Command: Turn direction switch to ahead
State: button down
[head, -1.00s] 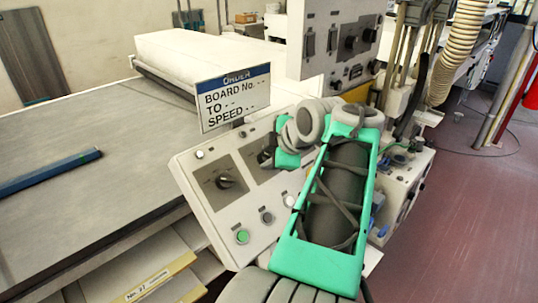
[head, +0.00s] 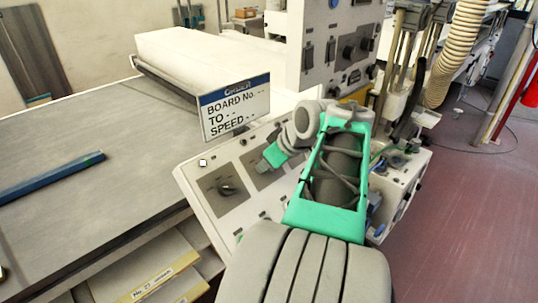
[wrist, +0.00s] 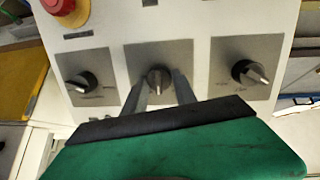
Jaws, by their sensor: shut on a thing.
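A light grey control panel (head: 215,222) carries rotary switches on dark square plates. In the wrist view three show in a row: a left knob (wrist: 84,84), a middle knob (wrist: 158,80) and a right knob (wrist: 250,73). My gripper (wrist: 157,86) has its two grey fingers on either side of the middle knob and is shut on it. The knob's pointer looks roughly upright in that view. The labels are too blurred to read, so I cannot tell which is the direction switch. In the head view my green gripper (head: 273,156) covers most of the gripped knob; one switch (head: 228,189) stays clear to its left.
A red button (wrist: 62,6) sits at the wrist view's upper left. In the head view an order sign (head: 236,106) stands just behind the panel. A taller switch cabinet (head: 336,50) rises behind my arm. A conveyor table with a blue bar (head: 50,177) lies left. Floor is open at right.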

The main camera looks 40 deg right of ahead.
jog(key=m+p, duration=0.2)
jog(key=m, duration=0.1)
jog(key=m+p, duration=0.1)
jog(key=p, duration=0.1)
jog(key=shift+d+r+y, duration=0.1)
jog(key=shift+r+y, duration=0.2)
jog(key=m+p, duration=0.1)
jog(key=m, duration=0.1)
jog(key=m+p, duration=0.1)
jog(key=p, duration=0.1)
jog(key=shift+d+f+m+y, duration=0.1)
jog(key=shift+f+m+y, duration=0.1)
jog(key=shift+m+y, duration=0.15)
jog(key=shift+m+p, duration=0.25)
jog(key=shift+p, duration=0.05)
jog(key=c, duration=1)
grip_release()
jog(key=shift+f, duration=0.1)
jog(key=v, duration=0.7)
jog(key=shift+r, duration=0.4)
jog(key=shift+s, duration=0.2)
